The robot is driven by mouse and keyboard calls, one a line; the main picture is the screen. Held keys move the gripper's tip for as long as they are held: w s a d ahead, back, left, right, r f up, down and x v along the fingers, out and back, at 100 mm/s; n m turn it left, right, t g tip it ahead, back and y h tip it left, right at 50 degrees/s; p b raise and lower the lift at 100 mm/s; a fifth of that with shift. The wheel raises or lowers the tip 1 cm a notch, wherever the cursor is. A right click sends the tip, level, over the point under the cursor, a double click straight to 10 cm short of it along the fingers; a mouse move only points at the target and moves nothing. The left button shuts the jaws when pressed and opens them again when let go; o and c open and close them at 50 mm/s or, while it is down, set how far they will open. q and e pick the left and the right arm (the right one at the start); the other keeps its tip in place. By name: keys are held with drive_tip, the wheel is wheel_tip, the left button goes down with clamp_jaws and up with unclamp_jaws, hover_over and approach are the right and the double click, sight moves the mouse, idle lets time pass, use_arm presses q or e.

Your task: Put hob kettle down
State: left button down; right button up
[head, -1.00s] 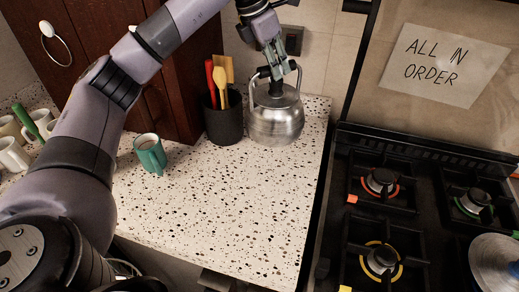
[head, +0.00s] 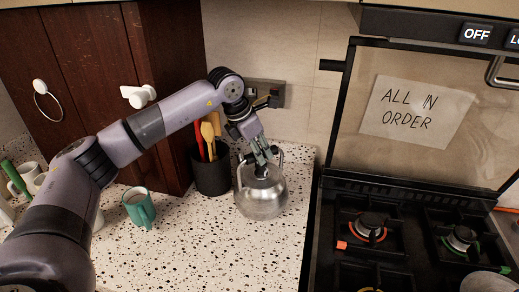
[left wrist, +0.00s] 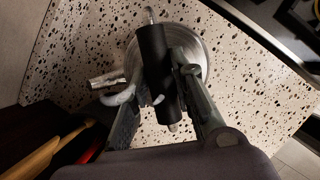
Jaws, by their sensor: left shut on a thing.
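The hob kettle (head: 262,196) is a round, shiny metal kettle with a dark handle. In the head view it stands upright at the right part of the speckled counter (head: 200,255); whether its base touches the surface is hard to tell. My left gripper (head: 262,158) comes down from above and is shut on the handle. In the left wrist view the black handle (left wrist: 155,60) lies between the fingers of my gripper (left wrist: 163,95), with the kettle's round body (left wrist: 207,42) below and its spout to the left. My right gripper does not show.
A dark utensil pot (head: 211,172) stands close left of the kettle. A teal mug (head: 138,206) and several pale mugs (head: 27,174) are further left. The gas hob (head: 400,232) is to the right. The front counter is clear.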

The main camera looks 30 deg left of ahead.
use_arm(q)
drive_tip(key=shift+w+r, duration=0.1)
drive_tip(key=shift+r, duration=0.05)
drive_tip(key=c, duration=1.7)
unclamp_jaws()
drive_tip(key=shift+f, duration=0.2)
drive_tip(key=o, duration=0.3)
drive_tip(key=shift+o, duration=0.2)
drive_tip(key=shift+r, duration=0.25)
drive_tip(key=b+v, duration=0.2)
drive_tip(key=v, duration=1)
drive_tip(key=shift+f, duration=0.1)
